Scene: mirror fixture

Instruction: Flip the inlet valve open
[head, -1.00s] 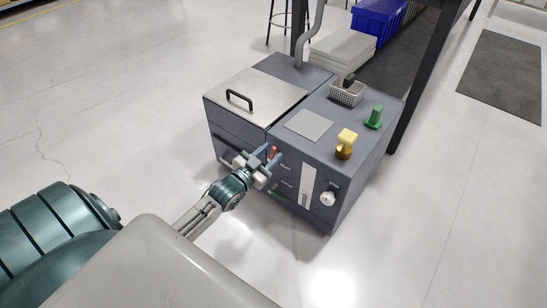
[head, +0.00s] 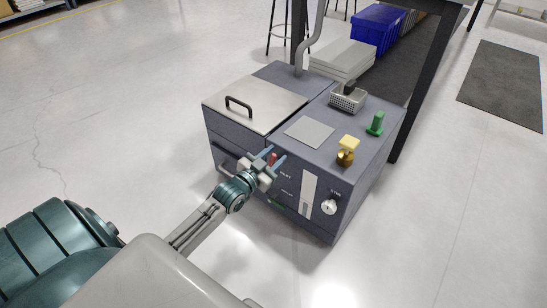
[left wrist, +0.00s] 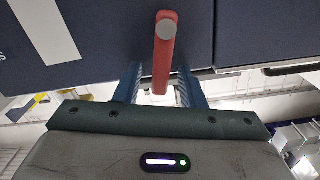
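The inlet valve is a red lever (head: 273,158) on the front panel of a dark grey machine (head: 320,150), beside a small white label. In the left wrist view the red lever (left wrist: 162,62) shows its round grey end and stands between my two blue fingers. My left gripper (head: 272,159) is open at the front panel, with one finger on each side of the lever. In the left wrist view the left gripper (left wrist: 160,88) has a gap to the lever on the left; on the right I cannot tell if it touches. My right gripper is out of view.
A round white dial (head: 329,207) sits on the front panel. The floor to the left is clear.

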